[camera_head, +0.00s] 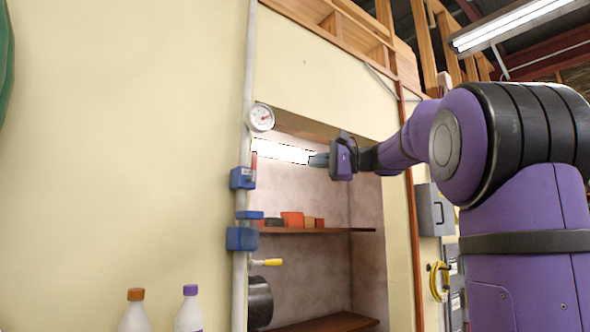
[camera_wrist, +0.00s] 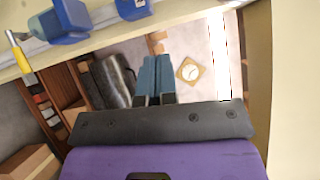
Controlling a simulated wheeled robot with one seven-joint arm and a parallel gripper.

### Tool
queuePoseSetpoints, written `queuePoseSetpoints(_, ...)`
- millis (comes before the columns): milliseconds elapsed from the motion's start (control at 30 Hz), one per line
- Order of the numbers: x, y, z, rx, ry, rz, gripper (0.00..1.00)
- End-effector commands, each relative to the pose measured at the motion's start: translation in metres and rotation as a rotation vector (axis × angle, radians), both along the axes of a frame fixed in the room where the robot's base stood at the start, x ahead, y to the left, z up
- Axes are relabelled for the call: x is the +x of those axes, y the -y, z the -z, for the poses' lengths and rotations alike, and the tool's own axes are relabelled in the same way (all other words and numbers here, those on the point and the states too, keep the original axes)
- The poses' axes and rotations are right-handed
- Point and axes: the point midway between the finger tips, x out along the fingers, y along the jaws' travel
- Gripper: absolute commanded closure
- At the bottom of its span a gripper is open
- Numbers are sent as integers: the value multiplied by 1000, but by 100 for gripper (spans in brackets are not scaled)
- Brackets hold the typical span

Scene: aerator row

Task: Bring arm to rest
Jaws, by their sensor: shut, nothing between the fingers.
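My gripper (camera_head: 318,160) is at the end of my raised purple and black arm, in front of the upper part of a wall recess in the head view. Its fingers point left in that view. In the wrist view its two blue-grey fingers (camera_wrist: 155,76) lie side by side, closed, with nothing between them. The gripper is clear of the recess shelf (camera_head: 320,230), which is below it.
A vertical pipe (camera_head: 240,205) with blue fittings (camera_head: 242,239), a round gauge (camera_head: 262,117) and a yellow-handled valve (camera_head: 268,262) runs left of the recess. Two bottles (camera_head: 189,309) stand at the bottom. A grey box (camera_head: 433,210) hangs on the right.

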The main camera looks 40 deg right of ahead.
Motion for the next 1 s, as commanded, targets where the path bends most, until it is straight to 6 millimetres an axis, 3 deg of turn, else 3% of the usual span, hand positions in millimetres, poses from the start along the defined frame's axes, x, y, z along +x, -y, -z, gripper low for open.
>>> queuePoseSetpoints(300, -3, 0, 2, -4, -4, -1, 100)
queuePoseSetpoints(367, -5, -7, 7, -19, -18, -4, 100)
queuePoseSetpoints(467, -13, -29, 31, -76, -78, -15, 100)
queuePoseSetpoints(667, -52, -101, 124, -341, -260, -75, 100)
queuePoseSetpoints(800, -94, -143, 194, -588, -354, -138, 100)
queuePoseSetpoints(1000, -166, -180, 295, -1008, -417, -248, 100)
